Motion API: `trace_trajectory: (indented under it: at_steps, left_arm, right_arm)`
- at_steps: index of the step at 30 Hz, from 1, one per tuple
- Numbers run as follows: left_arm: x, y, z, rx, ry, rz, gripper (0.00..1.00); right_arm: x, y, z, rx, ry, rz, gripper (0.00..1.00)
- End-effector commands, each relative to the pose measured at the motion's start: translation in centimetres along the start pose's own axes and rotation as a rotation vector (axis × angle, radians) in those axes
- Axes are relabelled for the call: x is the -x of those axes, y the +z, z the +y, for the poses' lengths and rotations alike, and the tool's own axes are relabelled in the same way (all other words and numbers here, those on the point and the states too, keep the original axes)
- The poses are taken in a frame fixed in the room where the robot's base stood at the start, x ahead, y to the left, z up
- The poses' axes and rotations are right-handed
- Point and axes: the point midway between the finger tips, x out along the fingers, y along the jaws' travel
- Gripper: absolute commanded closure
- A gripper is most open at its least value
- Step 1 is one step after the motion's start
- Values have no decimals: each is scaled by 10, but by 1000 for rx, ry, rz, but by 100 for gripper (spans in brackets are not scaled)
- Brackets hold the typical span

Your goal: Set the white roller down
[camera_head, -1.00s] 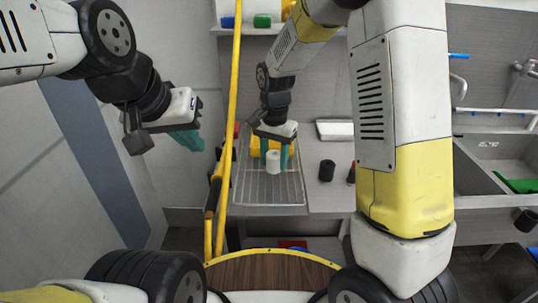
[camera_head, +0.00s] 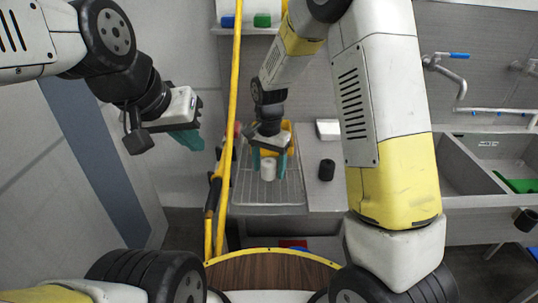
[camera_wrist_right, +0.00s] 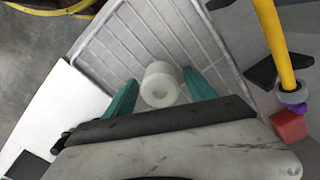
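The white roller (camera_head: 268,169) stands on the wire rack (camera_head: 250,190) at the middle of the counter. In the right wrist view the roller (camera_wrist_right: 160,84) is between the two teal fingers of my right gripper (camera_wrist_right: 160,88), with a gap on each side. My right gripper (camera_head: 268,164) is open around it in the head view. My left gripper (camera_head: 188,138) hangs at the left, away from the rack. Its fingers overlap side-on, so its opening cannot be told.
A black cup (camera_head: 326,170) stands right of the rack. A yellow thing (camera_head: 287,127) sits behind my right gripper, and a white board (camera_head: 328,129) lies at the back. A yellow pole (camera_head: 231,100) rises left of the rack. The sink (camera_head: 455,165) is at the right.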

Motion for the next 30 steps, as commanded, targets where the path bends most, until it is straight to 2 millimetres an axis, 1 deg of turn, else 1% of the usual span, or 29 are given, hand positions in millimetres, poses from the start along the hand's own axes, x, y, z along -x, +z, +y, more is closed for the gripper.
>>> trace_trajectory:
  at_steps: [8,11,14,21,24,27,30]
  left_arm:
    - [0,0,0,0,0,0,100]
    - [0,0,0,0,0,0,100]
    - [0,0,0,0,0,0,100]
    - [0,0,0,0,0,0,100]
    - [0,0,0,0,0,0,100]
    - [0,0,0,0,0,0,100]
    - [0,0,0,0,0,0,100]
  right_arm:
    - [1,0,0,0,-1,1,36]
    - [7,-1,-1,0,-3,2,36]
    - [21,-1,-1,0,-4,4,36]
    - [73,-1,-1,0,-5,4,36]
    - [92,0,-1,0,-4,3,36]
    - [107,-1,-1,0,-4,3,36]
    - [117,0,-1,0,-2,2,36]
